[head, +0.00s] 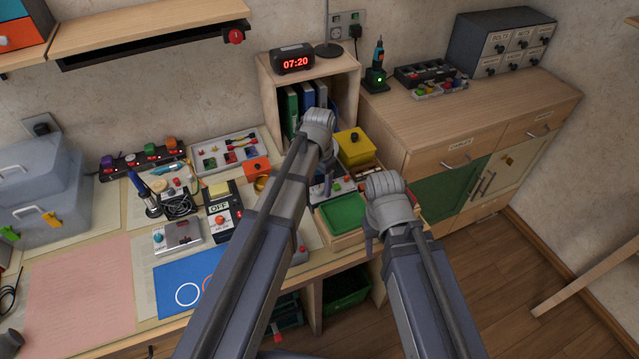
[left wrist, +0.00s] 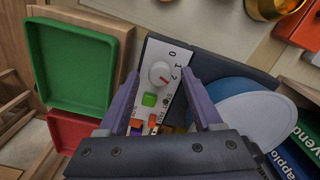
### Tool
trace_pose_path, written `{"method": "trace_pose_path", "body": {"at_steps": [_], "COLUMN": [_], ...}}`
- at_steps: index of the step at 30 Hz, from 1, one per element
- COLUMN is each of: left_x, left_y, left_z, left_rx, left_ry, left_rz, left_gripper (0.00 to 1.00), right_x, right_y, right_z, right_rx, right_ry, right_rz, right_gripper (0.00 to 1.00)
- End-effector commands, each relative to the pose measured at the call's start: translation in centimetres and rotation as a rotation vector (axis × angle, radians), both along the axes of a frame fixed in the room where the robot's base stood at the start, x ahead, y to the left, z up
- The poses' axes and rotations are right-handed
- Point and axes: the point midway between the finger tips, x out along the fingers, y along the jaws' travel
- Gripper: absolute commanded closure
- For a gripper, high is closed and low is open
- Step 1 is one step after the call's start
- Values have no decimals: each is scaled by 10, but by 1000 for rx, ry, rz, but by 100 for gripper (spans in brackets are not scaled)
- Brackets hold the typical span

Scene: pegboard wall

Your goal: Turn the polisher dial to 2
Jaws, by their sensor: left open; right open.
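The polisher's white control panel (left wrist: 152,100) lies below my left gripper in the left wrist view. The pointer is too small to read surely. A green button (left wrist: 149,99) and small orange parts sit below the dial. My left gripper (left wrist: 160,84) is open, its two purple fingers on either side of the panel's dial area, with nothing held. In the head view the left arm hides much of the polisher (head: 318,190). My right gripper (head: 384,222) is open near the green tray.
A green tray (left wrist: 72,65) and a red tray (left wrist: 72,132) stand left of the panel. A blue and white disc (left wrist: 255,115) and folders (left wrist: 290,140) are at its right. A yellow box (head: 355,150) stands behind, and the shelf with the clock (head: 292,60) rises at the back.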

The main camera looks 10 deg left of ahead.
Motion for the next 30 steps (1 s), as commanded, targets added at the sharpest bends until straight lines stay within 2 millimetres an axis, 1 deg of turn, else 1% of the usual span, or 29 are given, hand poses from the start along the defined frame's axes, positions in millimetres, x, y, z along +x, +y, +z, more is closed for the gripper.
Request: {"method": "trace_pose_path", "body": {"at_steps": [1, 5, 12, 15, 19, 30], "left_x": [0, 0, 0, 0, 0, 0], "left_y": [0, 0, 0, 0, 0, 0], "left_z": [8, 23, 56, 67, 72, 71], "left_rx": [0, 0, 0, 0, 0, 0], "left_ry": [0, 0, 0, 0, 0, 0], "left_rz": [0, 0, 0, 0, 0, 0], "left_gripper": [33, 33, 33, 33, 33, 33], "right_x": [0, 0, 0, 0, 0, 0], "right_y": [0, 0, 0, 0, 0, 0], "right_z": [8, 23, 56, 67, 72, 71], "right_rx": [0, 0, 0, 0, 0, 0], "right_ry": [0, 0, 0, 0, 0, 0], "right_rz": [0, 0, 0, 0, 0, 0], "right_gripper": [50, 50, 50, 50, 50, 50]}}
